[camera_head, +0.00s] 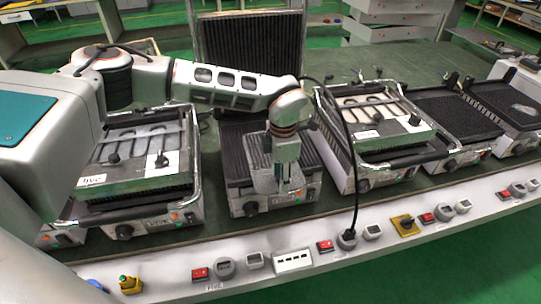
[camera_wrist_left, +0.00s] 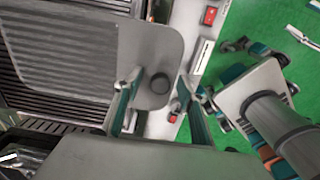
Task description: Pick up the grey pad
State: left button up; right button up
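The grey pad (camera_wrist_left: 75,50) is a flat plate with rounded corners that fills much of the upper left of the left wrist view. Faint ridges show across part of it. In the head view the pad (camera_head: 263,181) is at the front of the middle grill, partly behind my left gripper (camera_head: 285,178). In the left wrist view my left gripper (camera_wrist_left: 157,88) is open, its teal fingers spread apart. One finger overlaps the pad and the other is just past its right edge. A dark round knob shows between them. Contact cannot be told. My right gripper is not in view.
The middle grill (camera_head: 235,150) has its ribbed lid (camera_head: 250,45) raised. Closed grills stand at left (camera_head: 135,150) and right (camera_head: 385,125). A black cable hangs right of my gripper.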

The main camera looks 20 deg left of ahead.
pick_arm(q)
jog(key=shift+c, duration=0.5)
grip_shut()
jog(key=shift+r, duration=0.1)
